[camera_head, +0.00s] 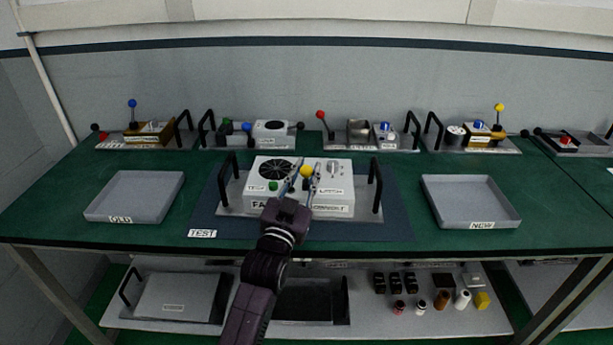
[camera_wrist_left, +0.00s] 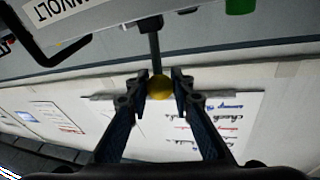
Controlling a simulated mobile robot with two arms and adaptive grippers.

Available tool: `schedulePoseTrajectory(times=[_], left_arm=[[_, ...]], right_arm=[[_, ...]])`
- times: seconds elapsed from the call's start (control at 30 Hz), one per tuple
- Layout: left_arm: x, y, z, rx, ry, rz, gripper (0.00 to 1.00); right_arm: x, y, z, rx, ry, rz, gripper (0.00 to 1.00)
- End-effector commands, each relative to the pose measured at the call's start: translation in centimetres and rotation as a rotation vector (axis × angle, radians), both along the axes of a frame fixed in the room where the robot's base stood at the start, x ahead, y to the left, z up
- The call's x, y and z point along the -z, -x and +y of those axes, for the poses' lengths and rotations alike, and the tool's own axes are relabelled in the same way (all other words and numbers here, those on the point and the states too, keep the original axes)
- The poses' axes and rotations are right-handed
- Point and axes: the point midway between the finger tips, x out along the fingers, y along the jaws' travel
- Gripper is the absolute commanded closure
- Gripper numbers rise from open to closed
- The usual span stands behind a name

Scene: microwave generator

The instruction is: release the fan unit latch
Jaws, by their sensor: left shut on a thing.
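The fan unit (camera_head: 326,195) is a white box with a round black fan grille on top, on a grey plate in the middle of the table. My left gripper (camera_head: 304,180) is shut on this yellow knob, with one finger on each side. My right gripper is not in view.
A black handle stands at each end of the unit's plate. An empty OLD tray (camera_head: 105,216) lies left and an empty NEW tray (camera_head: 455,221) right. Several other lever units line the table's back. Green table is bare between the trays and the dark mat (camera_head: 395,228).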

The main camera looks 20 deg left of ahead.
Motion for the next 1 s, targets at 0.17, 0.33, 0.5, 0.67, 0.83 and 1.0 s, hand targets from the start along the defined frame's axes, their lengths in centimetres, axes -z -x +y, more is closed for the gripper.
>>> schedulePoseTrajectory(times=[0.17,0.33,0.5,0.67,0.83,1.0], left_arm=[[0.0,0.0,0.0,0.0,-0.001,-0.001,1.0],[0.1,0.0,0.0,0.001,0.0,0.0,0.72],[0.1,0.0,0.0,0.001,0.0,0.001,0.6],[0.1,0.0,0.0,0.001,0.0,0.001,0.6],[0.2,0.6,0.0,0.001,0.0,0.002,0.6],[0.7,2.9,0.0,0.0,0.0,0.003,0.6]], right_arm=[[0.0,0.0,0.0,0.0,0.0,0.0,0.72],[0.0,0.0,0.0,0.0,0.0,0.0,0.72],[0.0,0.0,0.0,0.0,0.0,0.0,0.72],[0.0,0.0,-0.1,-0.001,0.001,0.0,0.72],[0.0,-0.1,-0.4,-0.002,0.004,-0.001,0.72],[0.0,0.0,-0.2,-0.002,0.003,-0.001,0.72]])
